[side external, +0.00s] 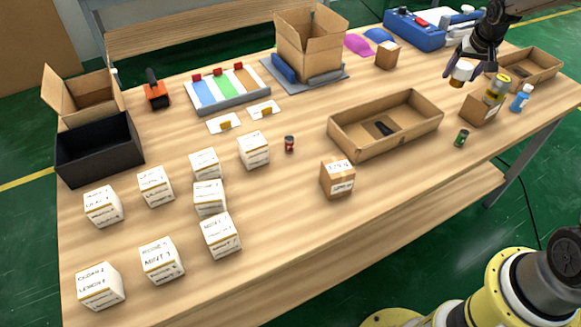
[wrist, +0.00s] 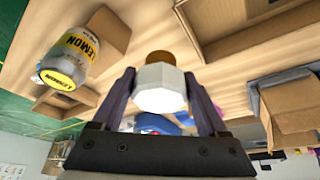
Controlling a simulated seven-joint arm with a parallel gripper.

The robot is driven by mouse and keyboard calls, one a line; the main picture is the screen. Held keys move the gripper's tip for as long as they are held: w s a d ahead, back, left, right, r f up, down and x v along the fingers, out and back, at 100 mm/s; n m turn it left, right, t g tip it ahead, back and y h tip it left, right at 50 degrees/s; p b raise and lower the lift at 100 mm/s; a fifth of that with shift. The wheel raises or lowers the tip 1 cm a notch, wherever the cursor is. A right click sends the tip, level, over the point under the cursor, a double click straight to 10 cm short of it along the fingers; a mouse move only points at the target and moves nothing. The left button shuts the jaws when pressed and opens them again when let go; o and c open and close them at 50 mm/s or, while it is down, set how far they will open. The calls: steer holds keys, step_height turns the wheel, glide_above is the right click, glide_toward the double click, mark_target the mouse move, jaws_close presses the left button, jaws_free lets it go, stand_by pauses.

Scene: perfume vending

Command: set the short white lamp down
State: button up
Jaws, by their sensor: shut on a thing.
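My gripper (side external: 463,72) is at the right end of the table, held above the surface. It is shut on the short white lamp (side external: 461,73), a small piece with a white body and a brown-orange end. In the wrist view the white faceted lamp (wrist: 160,88) sits between the two dark fingers (wrist: 160,100), its brown end pointing away from the palm. In the side view the lamp appears apart from the tabletop, though the exact gap is hard to tell.
A cardboard box (side external: 479,110) with a yellow-labelled lemon jar (side external: 497,88) stands close right of my gripper, beside a blue bottle (side external: 521,98). A shallow tray (side external: 537,70) lies behind. A small dark green can (side external: 461,138) stands in front. Bare wood lies left of the gripper.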

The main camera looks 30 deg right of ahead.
steer(key=shift+a+f+n, duration=0.2)
steer(key=shift+f+n, duration=0.05)
steer(key=shift+n, duration=0.15)
steer(key=a+n+t+y, duration=0.1)
steer(key=a+n+y, duration=0.55)
steer(key=a, duration=1.95)
steer(key=s+a+n+g, duration=0.1)
steer(key=s+a+n, duration=0.45)
steer(key=a, duration=0.55)
steer(key=s+a+n, duration=0.4)
steer(key=s+a, duration=0.2)
steer(key=a, duration=0.6)
steer(key=shift+h, duration=0.25)
steer(key=w+a+f, duration=0.2)
steer(key=w, duration=0.1)
steer(key=w+a+f, duration=0.2)
steer(key=w+f, duration=0.1)
steer(key=w, duration=0.1)
steer(key=w+a+f, duration=0.2)
steer(key=w+f, duration=0.1)
steer(key=shift+w+a, duration=0.4)
steer(key=shift+x, duration=0.8)
steer(key=shift+w+f, duration=0.15)
steer(key=shift+f, duration=1.2)
steer(key=shift+f, duration=0.15)
